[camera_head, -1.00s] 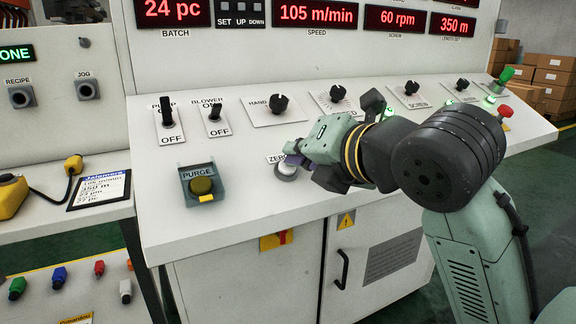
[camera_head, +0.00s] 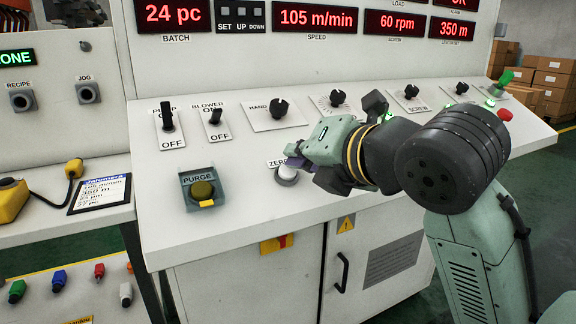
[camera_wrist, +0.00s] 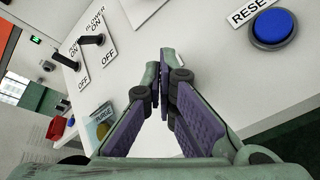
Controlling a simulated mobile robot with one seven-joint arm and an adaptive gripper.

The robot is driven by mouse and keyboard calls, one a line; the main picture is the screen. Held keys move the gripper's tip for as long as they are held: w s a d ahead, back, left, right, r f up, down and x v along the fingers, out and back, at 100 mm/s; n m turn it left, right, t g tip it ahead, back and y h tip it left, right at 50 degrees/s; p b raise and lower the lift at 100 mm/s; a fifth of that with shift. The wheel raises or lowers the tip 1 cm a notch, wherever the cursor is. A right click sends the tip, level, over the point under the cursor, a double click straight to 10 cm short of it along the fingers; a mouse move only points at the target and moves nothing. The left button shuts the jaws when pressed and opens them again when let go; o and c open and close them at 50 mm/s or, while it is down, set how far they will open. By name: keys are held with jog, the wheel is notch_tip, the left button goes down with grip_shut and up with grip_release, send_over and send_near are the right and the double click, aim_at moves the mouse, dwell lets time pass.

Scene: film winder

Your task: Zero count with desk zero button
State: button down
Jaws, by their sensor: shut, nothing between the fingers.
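The zero button (camera_head: 286,174) is a round pale button on the sloped desk, right of the purge button in the head view. Its label, reading "ZER", is partly hidden by my gripper. My gripper (camera_head: 293,161) is shut and empty, with its fingertips at the upper right of the button. I cannot tell whether they touch it. In the wrist view the fingers of my gripper (camera_wrist: 163,80) meet at their tips, and the zero button is not visible. The batch readout (camera_head: 172,14) shows 24 pc and the length readout (camera_head: 457,28) shows 350 m.
Pump and blower switches (camera_head: 214,116) and several knobs (camera_head: 279,107) stand along the desk behind. A blue reset button (camera_wrist: 272,26) shows in the wrist view.

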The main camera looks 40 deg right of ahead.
jog(key=shift+s+r, duration=0.1)
jog(key=shift+r, duration=0.2)
jog(key=r+p, duration=0.1)
jog(key=s+r+p, duration=0.1)
jog(key=r, duration=0.1)
jog(key=s+r+p, duration=0.1)
jog(key=shift+s+a+r, duration=0.1)
jog(key=shift+a+r, duration=0.15)
jog(key=shift+a, duration=0.05)
jog(key=shift+s+f, duration=0.1)
dwell(0.8)
